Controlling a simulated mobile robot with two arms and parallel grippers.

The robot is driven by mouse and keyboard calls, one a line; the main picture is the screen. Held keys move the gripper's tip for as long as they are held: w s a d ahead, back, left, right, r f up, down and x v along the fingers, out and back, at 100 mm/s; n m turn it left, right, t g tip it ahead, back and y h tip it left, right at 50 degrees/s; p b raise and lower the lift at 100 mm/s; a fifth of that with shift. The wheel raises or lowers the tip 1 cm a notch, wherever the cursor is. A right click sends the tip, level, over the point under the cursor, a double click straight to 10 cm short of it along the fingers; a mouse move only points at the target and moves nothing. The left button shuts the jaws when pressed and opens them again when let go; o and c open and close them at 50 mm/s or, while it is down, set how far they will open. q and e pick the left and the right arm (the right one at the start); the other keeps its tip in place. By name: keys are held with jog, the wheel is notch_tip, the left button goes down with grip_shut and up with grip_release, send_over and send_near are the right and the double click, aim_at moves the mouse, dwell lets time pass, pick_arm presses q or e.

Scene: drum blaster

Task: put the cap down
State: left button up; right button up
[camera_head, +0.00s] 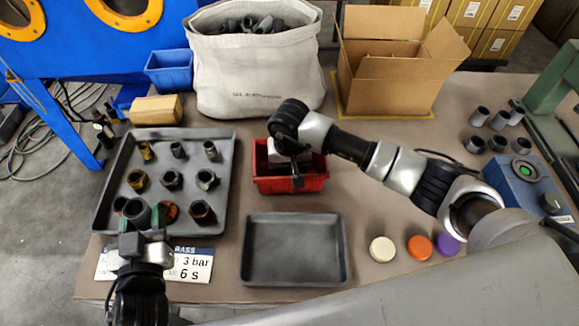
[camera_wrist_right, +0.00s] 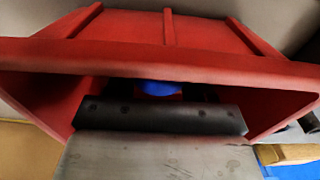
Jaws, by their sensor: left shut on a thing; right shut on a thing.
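My right gripper (camera_head: 297,178) reaches down into the red bin (camera_head: 262,184) at the middle of the table. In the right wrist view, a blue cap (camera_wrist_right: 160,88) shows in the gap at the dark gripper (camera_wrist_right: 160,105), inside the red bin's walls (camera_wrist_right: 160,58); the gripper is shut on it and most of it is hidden. My left gripper (camera_head: 139,238) is shut on a dark grey hollow fitting (camera_head: 136,211) at the front of the fittings tray (camera_head: 224,165). Cream (camera_head: 383,249), orange (camera_head: 419,247) and purple (camera_head: 447,245) caps lie in a row at front right.
An empty dark tray (camera_head: 295,250) lies in front of the red bin. A white sack (camera_head: 255,75) and an open cardboard box (camera_head: 395,75) stand behind. Grey sleeves (camera_head: 477,145) and a blue device (camera_head: 525,182) are at right.

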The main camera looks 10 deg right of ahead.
jog(key=o, duration=0.9)
jog(key=shift+f, duration=0.1)
jog(key=shift+r+p, duration=0.25)
jog(key=shift+p, duration=0.05)
jog(key=shift+r, duration=0.35)
notch_tip(320, 180, up, 11)
jog(key=shift+r+b, duration=0.1)
jog(key=shift+b, duration=0.75)
